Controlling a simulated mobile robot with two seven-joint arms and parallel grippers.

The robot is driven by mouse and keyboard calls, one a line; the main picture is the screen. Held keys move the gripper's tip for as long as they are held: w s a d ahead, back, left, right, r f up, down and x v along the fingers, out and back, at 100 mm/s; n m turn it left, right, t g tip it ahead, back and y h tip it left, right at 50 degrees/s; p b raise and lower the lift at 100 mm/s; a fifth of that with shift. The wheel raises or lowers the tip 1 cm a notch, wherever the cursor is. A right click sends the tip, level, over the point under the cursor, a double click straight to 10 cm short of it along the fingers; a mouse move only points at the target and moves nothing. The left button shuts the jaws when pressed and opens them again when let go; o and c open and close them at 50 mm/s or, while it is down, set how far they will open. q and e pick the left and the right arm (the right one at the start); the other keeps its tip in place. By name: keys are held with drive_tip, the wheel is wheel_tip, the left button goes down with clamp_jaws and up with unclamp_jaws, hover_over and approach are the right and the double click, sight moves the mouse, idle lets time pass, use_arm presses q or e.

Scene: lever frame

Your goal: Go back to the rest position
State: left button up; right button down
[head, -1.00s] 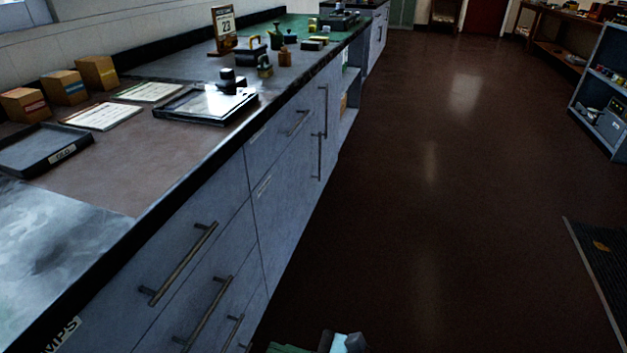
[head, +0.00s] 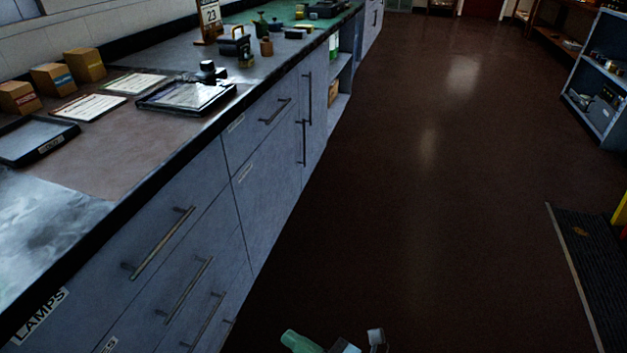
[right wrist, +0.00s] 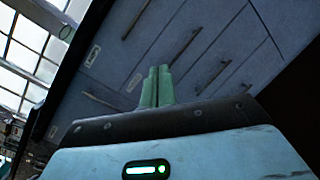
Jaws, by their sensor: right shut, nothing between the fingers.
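My right gripper (head: 292,337) shows at the bottom edge of the head view, low over the dark floor and to the right of the drawer fronts. Only its green fingers and a pale part of my wrist show there. In the right wrist view its two green fingers (right wrist: 157,86) lie side by side, shut and empty, with the drawer fronts behind them. My left gripper is not in view.
A long bench (head: 110,160) with grey drawers runs along the left. A dark tray (head: 187,97), cards and small boxes (head: 53,82) lie on it. A shelf unit (head: 600,85) and ribbed mat (head: 590,265) are at right. The floor (head: 420,190) between is clear.

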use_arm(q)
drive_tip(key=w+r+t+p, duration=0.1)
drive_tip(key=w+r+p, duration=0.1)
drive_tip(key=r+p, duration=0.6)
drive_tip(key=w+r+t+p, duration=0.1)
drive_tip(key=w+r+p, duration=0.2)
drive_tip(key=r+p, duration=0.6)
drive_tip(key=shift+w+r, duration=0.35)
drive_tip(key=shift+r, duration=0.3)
use_arm(e)
drive_tip(key=s+d+r+n+h, duration=0.1)
drive_tip(key=s+d+n+h, duration=0.5)
drive_tip(key=s+d+n, duration=0.5)
drive_tip(key=s+d+r+n+g+h, duration=0.1)
drive_tip(key=s+d+n+h, duration=0.6)
drive_tip(key=n, duration=1.6)
drive_tip(key=s+d, duration=0.5)
drive_tip(key=s, duration=0.2)
drive_tip(key=shift+d+h, duration=0.15)
drive_tip(key=shift+h, duration=0.15)
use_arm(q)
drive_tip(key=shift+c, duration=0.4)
use_arm(e)
drive_tip(key=shift+r, duration=0.1)
